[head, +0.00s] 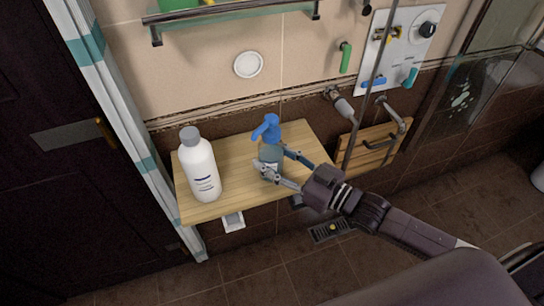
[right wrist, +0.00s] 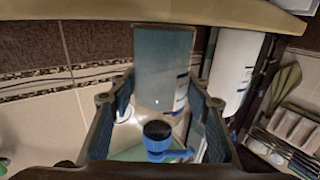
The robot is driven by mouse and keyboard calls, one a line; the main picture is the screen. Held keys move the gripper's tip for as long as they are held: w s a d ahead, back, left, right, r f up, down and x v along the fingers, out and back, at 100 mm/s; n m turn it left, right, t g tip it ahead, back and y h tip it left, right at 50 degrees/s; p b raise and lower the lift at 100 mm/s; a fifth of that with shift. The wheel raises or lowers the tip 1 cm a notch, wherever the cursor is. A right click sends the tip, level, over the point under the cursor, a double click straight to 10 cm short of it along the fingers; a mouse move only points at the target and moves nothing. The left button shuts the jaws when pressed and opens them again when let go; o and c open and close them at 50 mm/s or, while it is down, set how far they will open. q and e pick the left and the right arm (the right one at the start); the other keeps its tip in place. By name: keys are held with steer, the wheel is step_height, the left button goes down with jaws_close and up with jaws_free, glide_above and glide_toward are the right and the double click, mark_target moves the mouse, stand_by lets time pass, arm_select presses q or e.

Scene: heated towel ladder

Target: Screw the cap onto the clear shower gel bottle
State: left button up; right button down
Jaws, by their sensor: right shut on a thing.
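The clear shower gel bottle (head: 271,153), bluish-grey and see-through, stands upright on the wooden shelf (head: 235,145). A blue pump-style cap (head: 268,127) is at its top, its spout pointing left. I cannot tell whether its thread is engaged. My right gripper (head: 273,159) is shut on the bottle's body, one finger on each side. The right wrist view looks upside down and shows the bottle (right wrist: 162,75) between the fingers and the cap (right wrist: 158,134) below it in the picture. My left gripper is in neither view.
A white bottle with a grey cap (head: 200,165) stands on the shelf to the left, close to the clear bottle. The tap and hand shower (head: 340,102) are on the wall at right. A glass shelf (head: 235,14) is above.

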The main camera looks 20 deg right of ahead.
steer(key=c, duration=1.1)
jaws_free()
steer(key=shift+f, duration=0.15)
steer(key=shift+r, duration=0.3)
steer(key=shift+s+d+f, duration=0.2)
steer(key=shift+s, duration=0.1)
steer(key=v, duration=1.1)
steer(key=shift+s+r, duration=0.1)
steer(key=shift+s, duration=0.05)
